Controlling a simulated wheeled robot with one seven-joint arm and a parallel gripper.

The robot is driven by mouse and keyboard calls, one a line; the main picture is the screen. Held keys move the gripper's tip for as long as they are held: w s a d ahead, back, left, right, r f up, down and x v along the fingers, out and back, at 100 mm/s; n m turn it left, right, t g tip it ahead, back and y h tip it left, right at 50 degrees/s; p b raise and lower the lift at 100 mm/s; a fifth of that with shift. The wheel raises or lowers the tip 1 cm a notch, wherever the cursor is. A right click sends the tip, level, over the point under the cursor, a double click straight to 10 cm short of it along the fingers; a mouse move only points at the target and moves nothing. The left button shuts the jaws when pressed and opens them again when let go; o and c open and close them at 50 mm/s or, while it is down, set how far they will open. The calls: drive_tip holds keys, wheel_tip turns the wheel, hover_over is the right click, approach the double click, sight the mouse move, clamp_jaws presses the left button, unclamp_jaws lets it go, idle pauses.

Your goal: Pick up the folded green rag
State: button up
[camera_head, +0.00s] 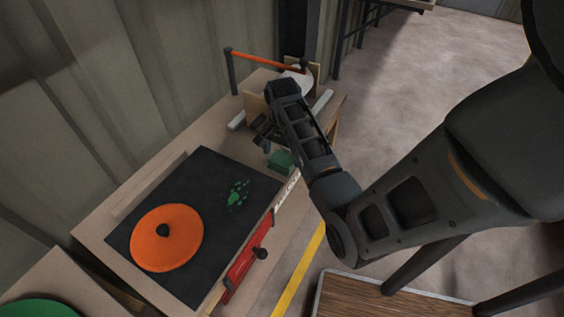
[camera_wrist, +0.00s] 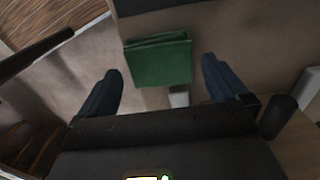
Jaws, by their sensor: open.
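The folded green rag (camera_wrist: 159,63) lies ahead of my gripper (camera_wrist: 163,88) in the wrist view, centred between the two fingers and a little beyond their tips. It looks like a flat green block with a fold line along its top. In the head view the rag (camera_head: 281,161) lies on the bench just past the right corner of the black mat, close below my arm. My gripper is open with nothing between its fingers. In the head view my arm hides most of the fingers, at about the gripper (camera_head: 265,135).
A black mat (camera_head: 205,170) with green splatter and an orange disc (camera_head: 167,237) covers the bench's near part. A red clamp (camera_head: 245,268) hangs on its front edge. An orange bar (camera_head: 265,61) on posts and a white round thing (camera_head: 297,80) stand behind my gripper.

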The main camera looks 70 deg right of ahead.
drive_tip(key=shift+f, duration=1.4)
drive_tip(key=shift+c, duration=0.3)
drive_tip(key=c, duration=0.8)
drive_tip(key=shift+r, duration=0.15)
wheel_tip(320, 180, up, 4)
drive_tip(key=shift+s+r, duration=0.1)
drive_tip(key=s+d+r, duration=0.1)
drive_tip(key=s+r, duration=0.1)
drive_tip(key=s, duration=0.1)
drive_tip(key=s+d+r, duration=0.1)
drive_tip(key=s+r, duration=0.1)
drive_tip(key=s, duration=0.2)
drive_tip(key=s+d+r, duration=0.1)
drive_tip(key=s+r, duration=0.1)
drive_tip(key=s, duration=0.2)
drive_tip(key=shift+d+r, duration=0.25)
drive_tip(key=shift+r, duration=0.05)
